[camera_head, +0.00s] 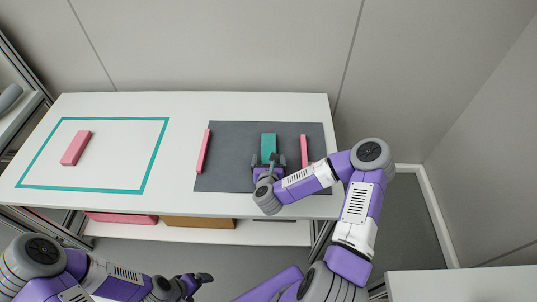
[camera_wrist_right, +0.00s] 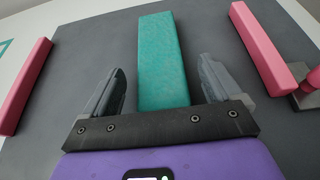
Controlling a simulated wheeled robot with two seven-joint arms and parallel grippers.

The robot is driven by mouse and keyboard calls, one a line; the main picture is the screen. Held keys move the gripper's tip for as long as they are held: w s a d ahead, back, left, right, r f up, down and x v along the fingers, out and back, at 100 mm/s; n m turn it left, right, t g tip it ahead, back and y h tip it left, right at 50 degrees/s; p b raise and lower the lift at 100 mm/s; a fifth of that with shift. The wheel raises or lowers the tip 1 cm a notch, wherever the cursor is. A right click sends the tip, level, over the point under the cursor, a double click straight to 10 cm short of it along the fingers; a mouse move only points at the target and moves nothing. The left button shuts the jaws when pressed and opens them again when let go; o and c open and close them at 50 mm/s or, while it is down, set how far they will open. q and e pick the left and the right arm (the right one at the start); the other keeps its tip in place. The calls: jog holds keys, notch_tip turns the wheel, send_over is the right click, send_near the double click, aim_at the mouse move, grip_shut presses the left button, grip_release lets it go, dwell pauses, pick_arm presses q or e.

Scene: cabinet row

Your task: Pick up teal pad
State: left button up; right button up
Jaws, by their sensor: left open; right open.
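The teal pad (camera_head: 268,145) is a long block lying on the dark grey mat (camera_head: 235,150) on the white table. In the right wrist view the teal pad (camera_wrist_right: 163,60) lies lengthwise between the open fingers, with gaps on both sides and its near end hidden behind the gripper body. My right gripper (camera_head: 269,160) is open over the pad's near end; it also shows in the right wrist view (camera_wrist_right: 165,88). My left gripper (camera_head: 205,280) is in front of the table at the bottom of the head view, away from the pad.
A pink bar (camera_head: 204,151) lies on the mat's left side, another pink bar (camera_head: 304,149) on its right. A third pink block (camera_head: 76,148) lies inside the teal outline (camera_head: 160,146) on the left. The outline's interior is otherwise clear. A lower shelf (camera_head: 195,230) holds boxes.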

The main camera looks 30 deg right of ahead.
aim_at(269, 152)
jog(key=shift+x, duration=1.05)
jog(key=c, duration=1)
jog(key=shift+r, duration=0.1)
jog(key=shift+c, duration=0.2)
